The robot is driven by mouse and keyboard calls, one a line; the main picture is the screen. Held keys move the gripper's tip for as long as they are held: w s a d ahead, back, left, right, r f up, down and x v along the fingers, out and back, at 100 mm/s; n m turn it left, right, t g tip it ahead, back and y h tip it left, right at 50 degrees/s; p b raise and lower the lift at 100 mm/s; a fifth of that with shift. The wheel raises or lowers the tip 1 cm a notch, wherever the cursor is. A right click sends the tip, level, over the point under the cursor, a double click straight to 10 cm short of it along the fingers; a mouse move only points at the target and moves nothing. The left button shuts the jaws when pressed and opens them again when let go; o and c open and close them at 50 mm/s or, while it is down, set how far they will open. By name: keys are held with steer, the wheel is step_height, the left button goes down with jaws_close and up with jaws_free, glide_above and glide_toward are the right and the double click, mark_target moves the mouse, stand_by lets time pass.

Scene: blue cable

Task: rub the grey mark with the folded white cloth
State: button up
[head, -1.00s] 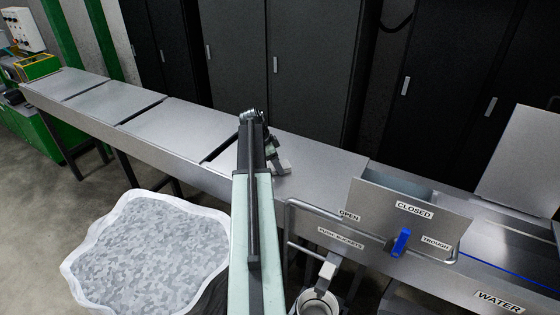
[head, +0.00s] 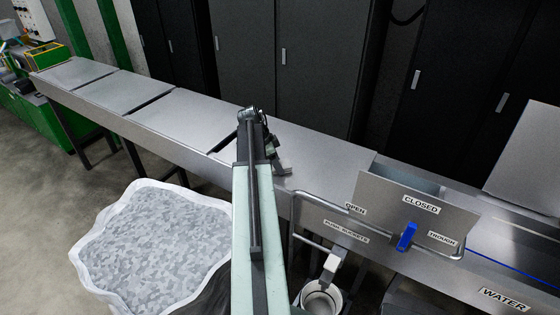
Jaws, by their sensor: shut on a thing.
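My gripper (head: 281,164) is low over the grey metal bench top (head: 320,160), seen from behind past my arm. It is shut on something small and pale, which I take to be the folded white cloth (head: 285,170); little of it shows. It is at or just above the bench surface; I cannot tell whether it touches. I cannot make out the grey mark; my arm and gripper hide part of the bench.
A white-lined bin of grey flakes (head: 150,240) stands at the lower left. A panel marked CLOSED (head: 400,195), with a blue handle (head: 407,236) and a bent rail, stands right of my gripper. Dark cabinets (head: 325,70) line the back. The bench is clear to the left.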

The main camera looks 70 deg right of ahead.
mark_target(285, 155)
steer(key=shift+w+a, duration=0.15)
steer(key=shift+a, duration=0.65)
steer(key=shift+w+d, duration=0.25)
steer(key=shift+w, duration=1.1)
steer(key=shift+s+d, duration=0.2)
steer(key=shift+d, duration=0.9)
steer(key=shift+s+d, duration=0.2)
steer(key=shift+d, duration=0.95)
steer(key=shift+s+d, duration=0.2)
steer(key=shift+d, duration=0.9)
steer(key=shift+d, duration=0.1)
steer(key=shift+s+d, duration=0.15)
steer(key=shift+d, duration=0.7)
steer(key=shift+s+d, duration=0.1)
steer(key=shift+d, duration=0.7)
steer(key=shift+a, duration=0.15)
